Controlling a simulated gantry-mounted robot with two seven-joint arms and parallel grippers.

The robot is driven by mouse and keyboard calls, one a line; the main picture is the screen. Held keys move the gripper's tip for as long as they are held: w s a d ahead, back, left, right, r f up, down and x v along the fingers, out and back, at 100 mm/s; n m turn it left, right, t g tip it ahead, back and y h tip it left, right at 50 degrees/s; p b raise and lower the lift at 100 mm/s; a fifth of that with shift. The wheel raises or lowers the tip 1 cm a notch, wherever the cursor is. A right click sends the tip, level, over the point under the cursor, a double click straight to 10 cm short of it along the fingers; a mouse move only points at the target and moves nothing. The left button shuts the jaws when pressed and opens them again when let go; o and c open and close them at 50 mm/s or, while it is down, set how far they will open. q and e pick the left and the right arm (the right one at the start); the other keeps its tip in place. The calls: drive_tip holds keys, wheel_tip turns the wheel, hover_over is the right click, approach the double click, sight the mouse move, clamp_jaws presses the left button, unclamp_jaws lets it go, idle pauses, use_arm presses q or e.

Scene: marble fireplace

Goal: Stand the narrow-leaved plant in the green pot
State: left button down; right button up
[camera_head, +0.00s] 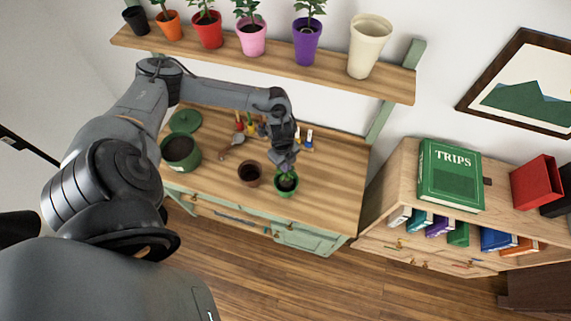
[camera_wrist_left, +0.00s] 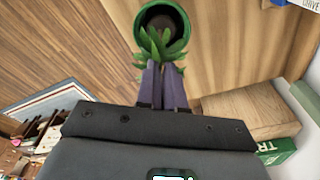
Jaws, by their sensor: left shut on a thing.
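The green pot (camera_head: 286,193) stands near the front edge of the wooden cabinet top; its rim and dark inside also show in the wrist view (camera_wrist_left: 185,18). The narrow-leaved plant (camera_head: 287,176), a tuft of green leaves, shows at the pot's mouth. My left gripper (camera_head: 284,164) points down from above and is shut on the plant. In the wrist view the leaves (camera_wrist_left: 160,48) spread around the fingertips and overlap the pot's near rim. The plant's lower end is hidden, so I cannot tell whether it touches the soil. My right gripper is out of view.
A brown pot (camera_head: 250,175) stands close left of the green pot. A large dark green pot (camera_head: 181,153), a green lid (camera_head: 185,121) and small tools (camera_head: 240,138) are on the cabinet top. Above hangs a shelf (camera_head: 275,68) of potted plants. A bookcase (camera_head: 405,190) stands right.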

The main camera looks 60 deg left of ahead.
use_arm(q)
drive_tip(key=shift+f, duration=0.15)
drive_tip(key=c, duration=1.3)
unclamp_jaws()
drive_tip(key=shift+o, duration=0.2)
wheel_tip(320, 180, up, 12)
drive_tip(key=a+f, duration=0.1)
drive_tip(key=w+d+n+t+h, duration=0.1)
drive_tip(key=w+d+t, duration=0.2)
drive_tip(key=d, duration=1)
drive_tip(key=w+d+t+h, duration=0.2)
drive_tip(key=d+t, duration=0.2)
drive_tip(key=d, duration=1)
drive_tip(key=s+a+f+n+g+y, duration=0.1)
drive_tip(key=s+a+n+g+y, duration=0.2)
drive_tip(key=s+n, duration=0.9)
drive_tip(key=a+y, duration=0.1)
drive_tip(key=a, duration=0.2)
drive_tip(key=shift+s+g+b, duration=0.35)
drive_tip(key=shift+g+b, duration=0.05)
